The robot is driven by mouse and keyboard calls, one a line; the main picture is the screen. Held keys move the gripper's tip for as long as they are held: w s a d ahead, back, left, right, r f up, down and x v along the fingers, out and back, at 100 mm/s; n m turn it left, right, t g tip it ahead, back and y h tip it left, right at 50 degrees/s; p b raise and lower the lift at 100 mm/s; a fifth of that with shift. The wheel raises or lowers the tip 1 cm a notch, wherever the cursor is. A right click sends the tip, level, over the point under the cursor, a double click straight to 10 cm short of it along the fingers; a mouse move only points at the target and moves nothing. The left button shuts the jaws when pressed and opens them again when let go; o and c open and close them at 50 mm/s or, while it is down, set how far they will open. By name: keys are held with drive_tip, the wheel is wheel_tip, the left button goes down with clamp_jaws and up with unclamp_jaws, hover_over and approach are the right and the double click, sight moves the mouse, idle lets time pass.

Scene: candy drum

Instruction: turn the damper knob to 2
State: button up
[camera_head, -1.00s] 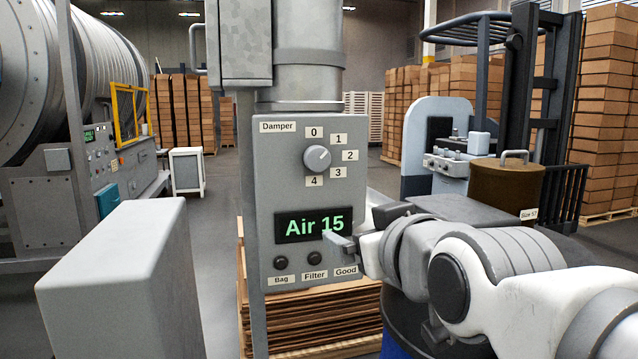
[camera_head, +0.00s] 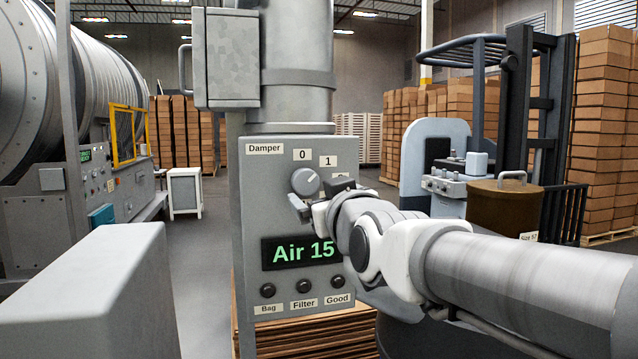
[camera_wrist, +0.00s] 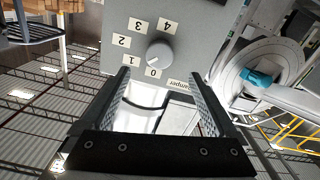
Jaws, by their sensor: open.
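The round grey damper knob (camera_head: 305,182) sits near the top of the grey panel (camera_head: 252,220). Labels 0 (camera_head: 302,155) and 1 (camera_head: 328,161) show above and right of it; my arm hides most of the others. In the wrist view the whole knob (camera_wrist: 160,54) shows with labels 0 to 4, including the 2 label (camera_wrist: 121,40). Its white mark points toward the 0 and 1 side; the exact setting is hard to tell. My gripper (camera_head: 318,197) is open at the knob's lower right. In the wrist view the knob lies beyond my open fingertips (camera_wrist: 160,78), roughly centred between them.
Below the knob, the display (camera_head: 290,252) reads "Air 15", partly covered by my arm. Small dark buttons (camera_head: 303,287) sit under it. A grey box-like block (camera_head: 90,285) stands at the front left. A brown lidded drum (camera_head: 505,205) stands at the right.

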sight(306, 183)
drive_tip(key=p+x, duration=0.1)
drive_tip(key=x, duration=0.7)
drive_tip(key=shift+w, duration=0.15)
drive_tip(key=shift+c, duration=0.3)
drive_tip(key=c, duration=1.3)
drive_tip(key=shift+f, duration=0.1)
drive_tip(key=shift+b, duration=0.35)
drive_tip(key=shift+f+m+b, duration=0.15)
drive_tip(key=shift+m+b, duration=0.45)
drive_tip(key=shift+b, duration=0.1)
drive_tip(key=m+b, duration=0.2)
drive_tip(key=shift+b, duration=0.3)
drive_tip(key=shift+r+m+b, duration=0.2)
drive_tip(key=shift+m+b, duration=1.2)
drive_tip(key=shift+m, duration=1.4)
drive_tip(key=shift+a, duration=0.1)
